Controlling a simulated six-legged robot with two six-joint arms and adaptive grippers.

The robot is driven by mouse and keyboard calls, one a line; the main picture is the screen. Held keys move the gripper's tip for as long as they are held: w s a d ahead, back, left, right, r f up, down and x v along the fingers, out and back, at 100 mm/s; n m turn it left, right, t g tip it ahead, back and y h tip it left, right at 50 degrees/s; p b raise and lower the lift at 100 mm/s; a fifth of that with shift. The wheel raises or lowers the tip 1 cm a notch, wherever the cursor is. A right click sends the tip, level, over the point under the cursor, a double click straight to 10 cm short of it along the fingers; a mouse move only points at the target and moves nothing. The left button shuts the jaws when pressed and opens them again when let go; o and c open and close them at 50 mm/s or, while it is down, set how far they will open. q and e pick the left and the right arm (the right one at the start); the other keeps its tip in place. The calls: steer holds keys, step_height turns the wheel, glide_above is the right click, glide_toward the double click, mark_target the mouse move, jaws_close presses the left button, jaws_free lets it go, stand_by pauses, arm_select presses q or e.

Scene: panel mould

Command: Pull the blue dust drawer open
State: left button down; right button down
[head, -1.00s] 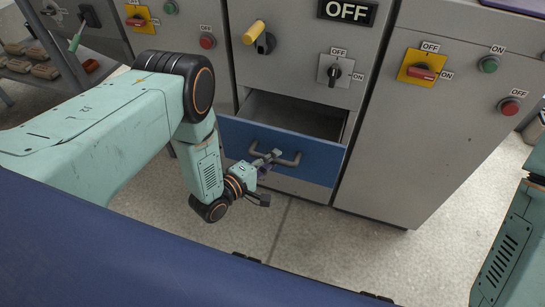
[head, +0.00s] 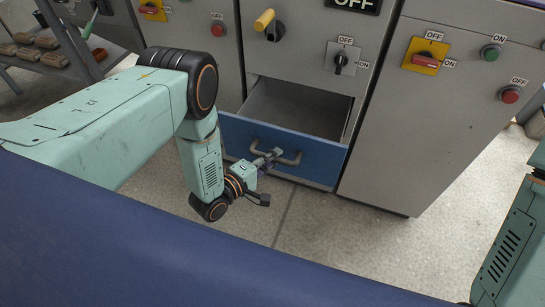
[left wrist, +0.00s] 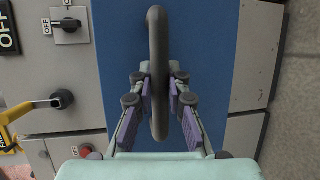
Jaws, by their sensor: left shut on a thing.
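The blue dust drawer (head: 322,160) stands partly out of the grey cabinet, and its empty inside shows from above. Its grey bar handle (head: 291,159) runs across the front. My left gripper (head: 268,174) is at the left part of the handle. In the left wrist view the handle (left wrist: 157,45) passes between the two purple-padded fingers (left wrist: 160,100), which are closed around it, with the blue front (left wrist: 210,40) behind. My right gripper is out of view; only part of my right arm shows at the right edge.
Above the drawer are a yellow-handled switch (head: 265,20) and a rotary switch (head: 341,60). A yellow-backed red switch (head: 426,59) and buttons are on the right cabinet. A shelf with brown blocks (head: 45,42) stands at far left. The floor before the drawer is clear.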

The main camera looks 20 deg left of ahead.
arm_select(q)
steer(key=shift+w, duration=0.15)
steer(key=c, duration=1.3)
jaws_free()
steer(key=v, duration=1.2)
steer(key=shift+r, duration=0.1)
